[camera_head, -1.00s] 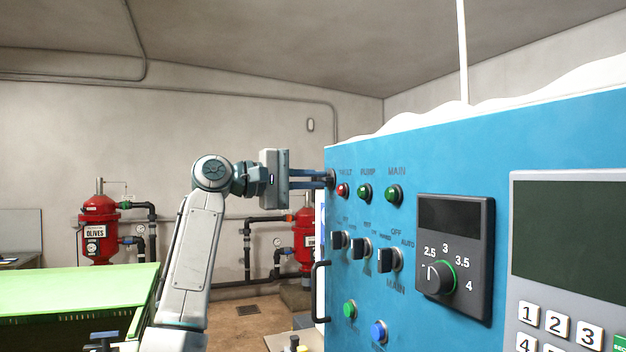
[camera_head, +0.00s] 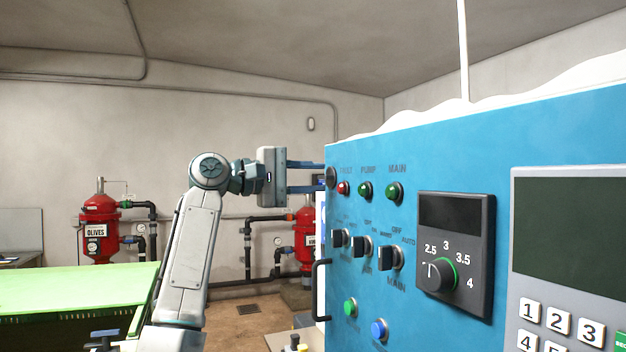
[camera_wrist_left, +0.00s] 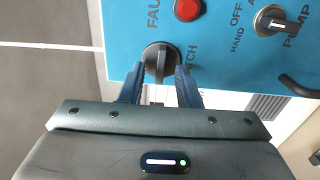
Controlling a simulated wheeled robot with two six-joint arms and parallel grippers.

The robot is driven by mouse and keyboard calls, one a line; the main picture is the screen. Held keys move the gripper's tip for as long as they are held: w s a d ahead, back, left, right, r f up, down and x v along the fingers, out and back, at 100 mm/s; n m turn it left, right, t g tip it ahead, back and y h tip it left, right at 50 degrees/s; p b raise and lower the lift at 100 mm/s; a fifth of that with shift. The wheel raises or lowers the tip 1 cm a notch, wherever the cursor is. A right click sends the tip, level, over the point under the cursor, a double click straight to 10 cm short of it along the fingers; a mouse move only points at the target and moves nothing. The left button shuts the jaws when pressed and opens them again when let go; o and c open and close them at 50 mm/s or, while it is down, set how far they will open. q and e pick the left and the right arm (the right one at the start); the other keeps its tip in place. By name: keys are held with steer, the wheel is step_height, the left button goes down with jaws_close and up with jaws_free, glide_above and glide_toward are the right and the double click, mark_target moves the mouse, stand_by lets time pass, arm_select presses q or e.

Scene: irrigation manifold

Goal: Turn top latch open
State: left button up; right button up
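The top latch is a round black knob (camera_head: 331,178) at the upper left corner of the blue panel (camera_head: 450,130). In the left wrist view the black knob (camera_wrist_left: 158,56) has a raised grip bar pointing up and down the picture. My left gripper (camera_head: 321,176) is open, its two fingers spread above and below the knob's level, with the tips close to it. In the left wrist view the fingers (camera_wrist_left: 160,74) stand on either side of the grip bar with gaps, and nothing is held. My right gripper is not in view.
A red lamp (camera_head: 343,188) sits right beside the knob, with two green lamps further right. Black switches (camera_head: 361,247) are below, and a black handle (camera_head: 318,290) is on the panel's left edge. A green table (camera_head: 75,290) stands at the left.

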arm_select(q)
steer(key=b+v, duration=0.4)
steer(key=v, duration=0.6)
steer(key=shift+a+f, duration=0.15)
